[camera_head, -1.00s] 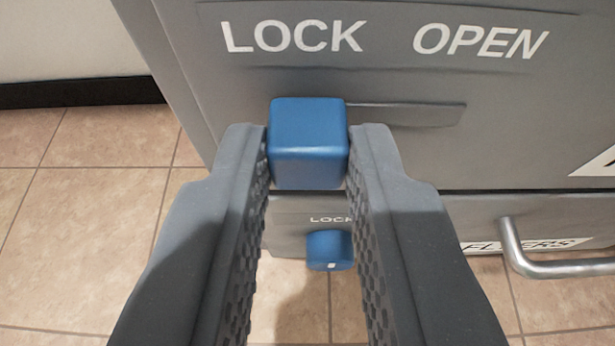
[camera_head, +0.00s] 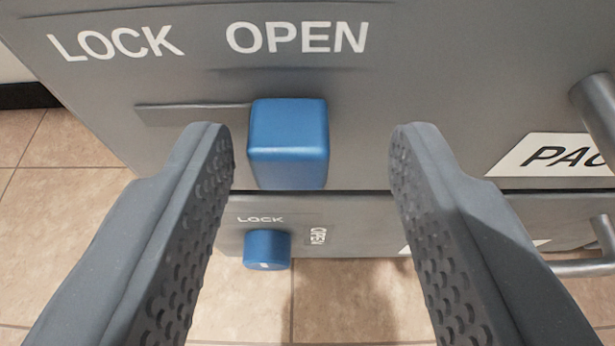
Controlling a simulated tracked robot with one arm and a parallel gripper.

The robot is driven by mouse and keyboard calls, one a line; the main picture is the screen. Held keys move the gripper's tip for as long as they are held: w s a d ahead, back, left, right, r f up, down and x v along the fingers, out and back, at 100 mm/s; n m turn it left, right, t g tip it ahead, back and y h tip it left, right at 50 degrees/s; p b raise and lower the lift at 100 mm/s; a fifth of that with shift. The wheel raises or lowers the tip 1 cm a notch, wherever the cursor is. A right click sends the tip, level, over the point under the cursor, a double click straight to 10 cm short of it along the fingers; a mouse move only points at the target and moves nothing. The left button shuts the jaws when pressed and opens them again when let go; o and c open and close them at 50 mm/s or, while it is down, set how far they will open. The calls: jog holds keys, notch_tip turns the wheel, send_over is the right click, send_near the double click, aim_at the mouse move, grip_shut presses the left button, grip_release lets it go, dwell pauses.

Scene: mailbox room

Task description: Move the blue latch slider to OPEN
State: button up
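The blue latch slider (camera_head: 289,145) is a rounded block on the grey front of the upper mailbox. It sits at the right end of its slot (camera_head: 190,115), below the OPEN label (camera_head: 298,37). The LOCK label (camera_head: 116,42) is to the left, above the empty part of the slot. My gripper (camera_head: 310,140) is open, with one dark grey finger on each side of the slider. Both fingers stand apart from it, and the left one is nearer.
Below, a smaller blue knob (camera_head: 267,249) sits under a small LOCK label on the lower grey unit. A metal handle (camera_head: 597,115) and a white label (camera_head: 550,157) are at the right. Tiled floor (camera_head: 60,240) shows at lower left.

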jog(key=shift+s+a+r, duration=0.1)
jog(key=shift+s+r, duration=0.1)
jog(key=shift+s, duration=0.35)
jog(key=p+v, duration=0.3)
jog(key=v, duration=0.9)
jog(key=shift+s+r+p, duration=0.15)
jog(key=shift+s+p, duration=0.15)
